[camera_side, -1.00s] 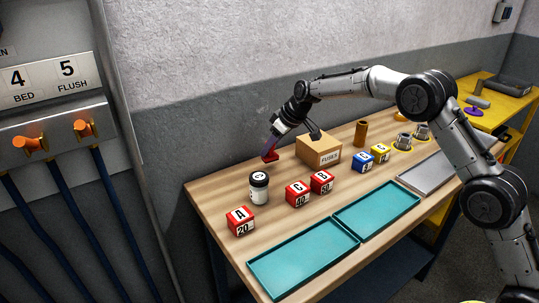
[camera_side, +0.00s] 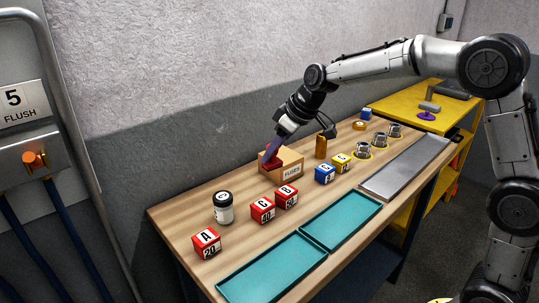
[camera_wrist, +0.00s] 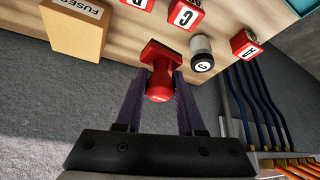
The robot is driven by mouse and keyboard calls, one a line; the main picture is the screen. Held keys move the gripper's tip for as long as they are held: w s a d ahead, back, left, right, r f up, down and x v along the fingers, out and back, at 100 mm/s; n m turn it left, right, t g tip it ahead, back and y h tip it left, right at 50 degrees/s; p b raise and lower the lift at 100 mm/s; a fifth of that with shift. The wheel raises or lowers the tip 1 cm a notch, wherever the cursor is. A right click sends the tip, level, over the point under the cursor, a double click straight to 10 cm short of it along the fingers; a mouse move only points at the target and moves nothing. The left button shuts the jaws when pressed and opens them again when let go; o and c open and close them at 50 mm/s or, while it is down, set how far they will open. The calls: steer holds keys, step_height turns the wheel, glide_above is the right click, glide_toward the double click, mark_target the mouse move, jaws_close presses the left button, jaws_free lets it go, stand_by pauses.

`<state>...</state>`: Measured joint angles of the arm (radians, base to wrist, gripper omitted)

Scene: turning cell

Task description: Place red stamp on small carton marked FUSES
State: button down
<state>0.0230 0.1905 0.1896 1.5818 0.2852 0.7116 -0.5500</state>
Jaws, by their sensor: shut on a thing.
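My gripper (camera_side: 273,150) is shut on the red stamp (camera_side: 270,163), with its fingers pointing down. In the wrist view the stamp (camera_wrist: 157,72) sits between the two fingertips, its wide red block turned away from the palm. The small carton (camera_side: 283,173) is a tan box with a white FUSES label, standing on the wooden bench. In the side view the stamp overlaps the carton's left part. In the wrist view the carton (camera_wrist: 72,35) lies left of the stamp with a gap between them.
Red cubes, including one marked A (camera_side: 206,243), and a white jar with a dark lid (camera_side: 223,210) stand left of the carton. A blue cube (camera_side: 325,173), a yellow cube (camera_side: 342,163) and a brown cylinder (camera_side: 321,147) stand right. Teal trays (camera_side: 272,268) line the front.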

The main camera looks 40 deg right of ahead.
steer(key=s+d+r+m+h, duration=0.1)
steer(key=d+r, duration=0.2)
steer(key=d, duration=0.3)
steer(key=s+d+r+m, duration=0.1)
steer(key=d+r+m, duration=0.15)
steer(key=d, duration=0.35)
glide_above(281, 155)
steer(key=s, duration=0.1)
steer(key=shift+n, duration=0.45)
step_height(281, 155, down, 8)
steer(key=shift+s+a+r, duration=0.1)
steer(key=shift+r, duration=0.15)
steer(key=shift+w+f, duration=0.3)
steer(key=shift+f, duration=0.05)
steer(key=shift+w+f, duration=0.2)
steer(key=shift+f, duration=0.75)
steer(key=shift+w+f, duration=0.15)
steer(key=shift+f, duration=0.8)
steer(key=shift+f, duration=0.1)
steer(key=c, duration=0.5)
jaws_free()
